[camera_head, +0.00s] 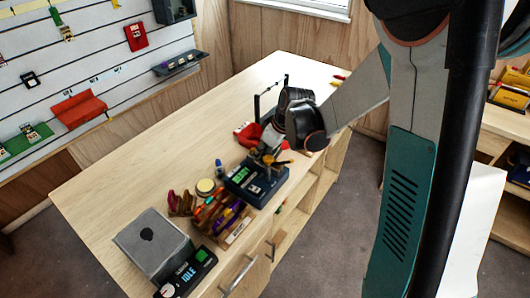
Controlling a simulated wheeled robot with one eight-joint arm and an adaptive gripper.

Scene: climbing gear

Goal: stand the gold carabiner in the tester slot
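My gripper (268,152) points down over the dark blue box with a small green display (242,177), which looks like the tester. The gripper's fingertips are small and partly blocked by my wrist. A small gold-yellow bit (268,160) shows at the fingertips, just above the box. It may be the gold carabiner, but I cannot tell its outline or whether the fingers are closed on it. The slot itself cannot be made out, and I cannot tell whether the gold bit touches the box.
A tray of colourful gear (222,215) stands left of the box. A grey cube-like case (152,244) and a device reading IDLE (188,272) are at the near end. Red items (249,134) lie behind my gripper. The wooden bench's left side (130,175) is clear.

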